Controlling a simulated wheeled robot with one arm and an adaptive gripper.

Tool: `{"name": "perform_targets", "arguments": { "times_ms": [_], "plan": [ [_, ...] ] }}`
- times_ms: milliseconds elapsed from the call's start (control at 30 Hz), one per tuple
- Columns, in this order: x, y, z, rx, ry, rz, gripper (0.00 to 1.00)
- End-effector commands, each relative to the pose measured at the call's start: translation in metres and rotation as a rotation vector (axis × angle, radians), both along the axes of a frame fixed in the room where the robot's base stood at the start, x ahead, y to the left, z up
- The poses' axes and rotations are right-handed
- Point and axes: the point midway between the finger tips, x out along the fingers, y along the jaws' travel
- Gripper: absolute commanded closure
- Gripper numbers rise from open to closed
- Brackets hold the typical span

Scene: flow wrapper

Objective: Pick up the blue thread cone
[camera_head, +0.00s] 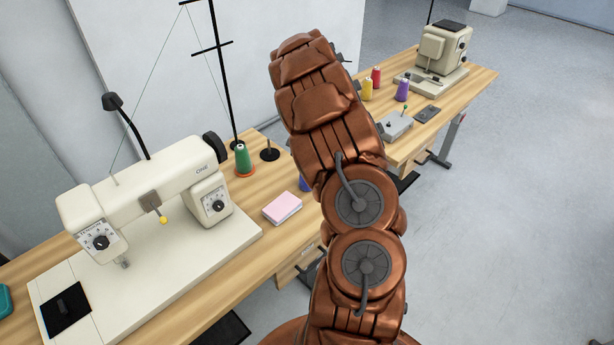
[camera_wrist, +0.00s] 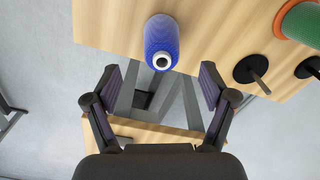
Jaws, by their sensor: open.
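The blue thread cone (camera_wrist: 161,40) stands on the wooden table near its edge in the wrist view, just beyond my fingertips and roughly centred between them. In the head view only a small blue part of the cone (camera_head: 305,184) shows at the left side of my arm; the rest is hidden behind the arm. My gripper (camera_wrist: 161,85) is open and empty, with one finger at the left and one at the right, apart from the cone. The gripper is hidden behind my arm in the head view.
A green thread cone (camera_head: 243,160) and a black spool pin base (camera_head: 269,153) stand left of the blue cone. A pink pad (camera_head: 282,207) and a sewing machine (camera_head: 150,205) share the table. A second table (camera_head: 462,88) at right holds more cones and a machine (camera_head: 440,50).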

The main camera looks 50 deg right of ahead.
Motion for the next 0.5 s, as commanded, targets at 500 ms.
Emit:
{"name": "perform_targets", "arguments": {
  "times_ms": [500],
  "plan": [
    [0.001,0.000,-0.037,0.001,0.003,0.001,0.17]
  ]
}}
